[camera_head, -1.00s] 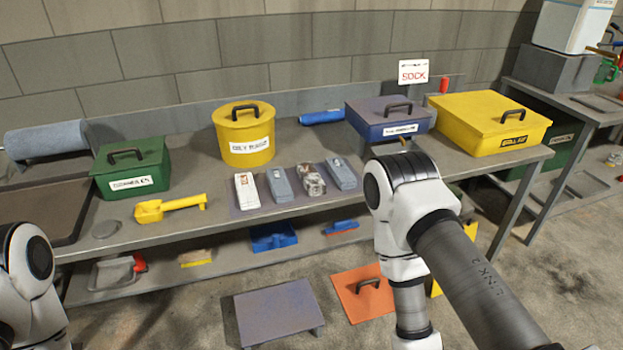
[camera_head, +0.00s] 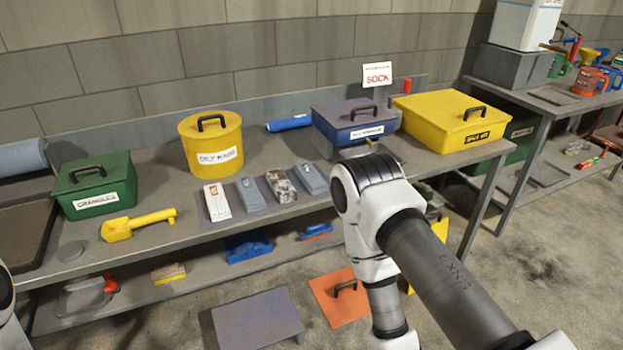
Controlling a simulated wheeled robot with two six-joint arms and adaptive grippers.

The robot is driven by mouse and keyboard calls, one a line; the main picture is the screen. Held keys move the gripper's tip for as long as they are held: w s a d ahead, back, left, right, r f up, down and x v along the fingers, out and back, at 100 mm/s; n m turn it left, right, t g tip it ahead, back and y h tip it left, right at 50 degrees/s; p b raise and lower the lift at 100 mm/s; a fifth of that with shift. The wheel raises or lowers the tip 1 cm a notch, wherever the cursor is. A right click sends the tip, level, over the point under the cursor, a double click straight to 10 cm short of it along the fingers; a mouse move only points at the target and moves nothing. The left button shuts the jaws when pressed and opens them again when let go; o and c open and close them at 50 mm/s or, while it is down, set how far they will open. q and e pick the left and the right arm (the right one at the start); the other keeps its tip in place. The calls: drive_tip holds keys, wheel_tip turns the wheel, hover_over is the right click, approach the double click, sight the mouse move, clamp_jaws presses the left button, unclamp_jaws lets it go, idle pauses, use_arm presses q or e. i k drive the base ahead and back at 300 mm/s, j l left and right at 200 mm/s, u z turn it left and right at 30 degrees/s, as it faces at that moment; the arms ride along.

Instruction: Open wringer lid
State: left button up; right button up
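The box with the wringer label, a blue box (camera_head: 331,144) with a flat dark purple-blue lid (camera_head: 335,114), stands on the bench right of centre. The lid lies closed and has a black bar handle (camera_head: 363,110). A white label (camera_head: 367,131) is on its front; its small print is hard to read. My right arm's white and dark links rise in front of the bench, just below the box, and cover part of the area before it. My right gripper is out of view. Only a sliver of my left arm shows at the left edge, without its gripper.
A yellow box (camera_head: 430,117) stands close right of the blue box. A yellow round bin (camera_head: 200,157) and a green box (camera_head: 95,198) stand to the left. Several small packs lie in front. An orange lid (camera_head: 325,294) and a low purple platform (camera_head: 255,318) are on the floor.

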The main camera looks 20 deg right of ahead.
sight(348, 114)
drive_tip(key=i+l+z, duration=0.25)
drive_tip(key=l, duration=0.3)
drive_tip(key=i+l+z, duration=0.2)
drive_tip(key=l, duration=0.3)
drive_tip(key=i+l+z, duration=0.25)
drive_tip(key=l, duration=0.25)
drive_tip(key=i+l+z, duration=0.25)
drive_tip(key=l, duration=0.2)
